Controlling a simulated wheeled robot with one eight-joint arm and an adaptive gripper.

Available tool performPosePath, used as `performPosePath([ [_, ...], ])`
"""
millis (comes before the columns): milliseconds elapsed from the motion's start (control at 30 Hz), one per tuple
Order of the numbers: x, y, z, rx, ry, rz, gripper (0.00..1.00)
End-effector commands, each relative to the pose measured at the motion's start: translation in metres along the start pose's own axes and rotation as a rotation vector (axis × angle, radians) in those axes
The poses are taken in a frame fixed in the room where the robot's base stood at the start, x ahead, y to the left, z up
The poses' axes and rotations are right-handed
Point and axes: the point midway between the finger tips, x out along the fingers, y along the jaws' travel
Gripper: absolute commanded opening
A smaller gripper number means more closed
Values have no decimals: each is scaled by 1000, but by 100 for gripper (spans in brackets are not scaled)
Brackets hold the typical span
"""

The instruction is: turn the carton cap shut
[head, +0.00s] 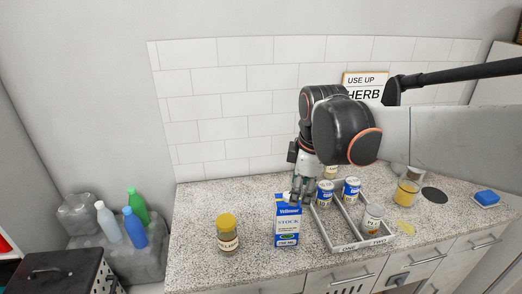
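A blue and white carton labelled STOCK (288,222) stands upright on the speckled counter. My gripper (297,198) points down at the carton's top from behind and to the right. Its fingertips are at or very close to the top, where a small pale shape shows. I cannot make out the cap clearly, nor whether the fingers touch it or are closed around it.
A grey divided tray (335,235) right of the carton holds blue-lidded cans (351,190) and a white jar (371,218). A yellow-lidded jar (228,234) stands left. Further right are a yellow-filled glass (406,192) and a blue sponge (487,198). Counter left of the jar is clear.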

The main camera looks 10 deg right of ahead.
Motion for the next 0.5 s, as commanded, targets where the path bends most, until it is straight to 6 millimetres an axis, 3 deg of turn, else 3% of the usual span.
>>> performPosePath([
  [33,-17,20,-8,-89,-10,-28,48],
  [200,-28,59,-24,-398,-24,-128,48],
  [500,-26,91,-37,-712,-7,-234,48],
])
